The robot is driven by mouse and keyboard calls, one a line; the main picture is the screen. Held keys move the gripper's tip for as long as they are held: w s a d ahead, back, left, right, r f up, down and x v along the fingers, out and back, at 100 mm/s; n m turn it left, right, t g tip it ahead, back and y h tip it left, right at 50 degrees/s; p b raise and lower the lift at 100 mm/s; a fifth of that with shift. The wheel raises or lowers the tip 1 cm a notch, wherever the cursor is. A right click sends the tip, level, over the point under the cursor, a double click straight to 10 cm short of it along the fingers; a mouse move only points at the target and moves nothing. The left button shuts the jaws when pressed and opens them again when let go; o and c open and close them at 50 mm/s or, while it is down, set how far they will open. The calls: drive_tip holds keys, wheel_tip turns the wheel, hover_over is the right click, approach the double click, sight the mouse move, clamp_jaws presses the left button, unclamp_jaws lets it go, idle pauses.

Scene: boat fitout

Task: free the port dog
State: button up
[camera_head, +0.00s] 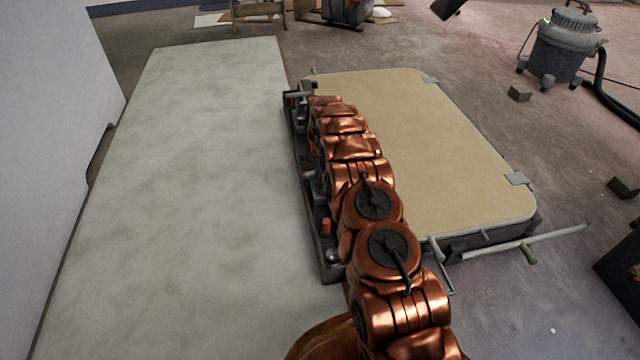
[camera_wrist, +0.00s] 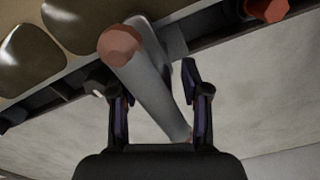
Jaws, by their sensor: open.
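A grey lever (camera_wrist: 152,80) with a rounded reddish-brown end stands in the middle of the wrist view; it looks like a dog handle, but I cannot tell whether it is the port one. My gripper (camera_wrist: 155,88) is open, with one dark finger on each side of the lever. I cannot tell whether either finger touches it. In the head view my copper arm reaches along a dark rail (camera_head: 329,268) and hides much of it, and the gripper cannot be made out clearly. A red-topped fitting (camera_head: 326,226) shows on that rail.
A wide pale surface (camera_head: 190,190) lies clear to the left. Another red part (camera_wrist: 266,9) shows at the wrist view's top right.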

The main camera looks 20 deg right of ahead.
drive_tip(key=shift+f, duration=0.55)
